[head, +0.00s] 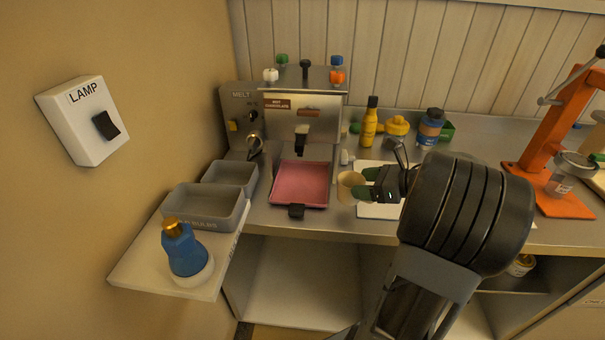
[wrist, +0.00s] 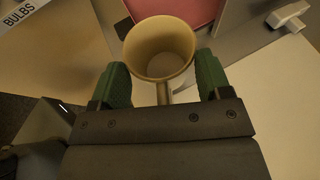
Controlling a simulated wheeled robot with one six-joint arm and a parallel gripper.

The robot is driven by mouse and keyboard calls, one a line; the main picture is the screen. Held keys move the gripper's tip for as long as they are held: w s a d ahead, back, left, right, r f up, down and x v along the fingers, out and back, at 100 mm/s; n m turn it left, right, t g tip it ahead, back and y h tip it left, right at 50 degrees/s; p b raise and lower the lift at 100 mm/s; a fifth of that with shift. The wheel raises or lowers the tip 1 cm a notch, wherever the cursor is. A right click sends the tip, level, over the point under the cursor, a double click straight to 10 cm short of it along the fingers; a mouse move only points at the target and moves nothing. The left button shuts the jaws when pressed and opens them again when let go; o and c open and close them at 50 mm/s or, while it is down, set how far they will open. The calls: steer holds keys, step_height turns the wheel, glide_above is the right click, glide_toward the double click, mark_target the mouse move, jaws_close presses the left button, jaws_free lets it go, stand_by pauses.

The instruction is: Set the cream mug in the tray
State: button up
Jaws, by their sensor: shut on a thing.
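The cream mug (head: 349,187) is upright and looks empty in the wrist view (wrist: 160,48). My gripper (head: 370,184) is shut on it, with the green fingers on either side of its handle in the wrist view (wrist: 163,90). The pink tray (head: 301,184) lies on the counter below the hot chocolate machine, just left of the mug in the head view. A corner of the tray shows at the top of the wrist view (wrist: 188,10). The mug is beside the tray, not over its middle. I cannot tell how high the mug is held.
The machine (head: 303,105) stands behind the tray. Grey bins (head: 205,207) and a blue bottle (head: 186,250) are on the left shelf. A yellow bottle (head: 370,124) and a blue jar (head: 430,127) stand behind my gripper. An orange press (head: 555,140) is at right. The tray looks empty.

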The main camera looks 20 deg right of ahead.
steer(key=shift+w+a+r+p+x, duration=0.15)
steer(key=shift+r+p+x, duration=0.3)
steer(key=shift+x, duration=2.2)
steer(key=shift+w+a+r+p+x, duration=0.1)
steer(key=shift+r+p+x, duration=0.35)
steer(key=shift+x, duration=2.2)
steer(key=shift+w+a+r+p+x, duration=0.15)
steer(key=shift+r+p+x, duration=0.3)
steer(key=shift+x, duration=2.2)
steer(key=shift+s+d+f, duration=0.1)
steer(key=shift+f+b, duration=0.25)
steer(key=shift+b, duration=0.05)
steer(key=o, duration=1.1)
steer(key=shift+c, duration=0.2)
steer(key=shift+r, duration=0.1)
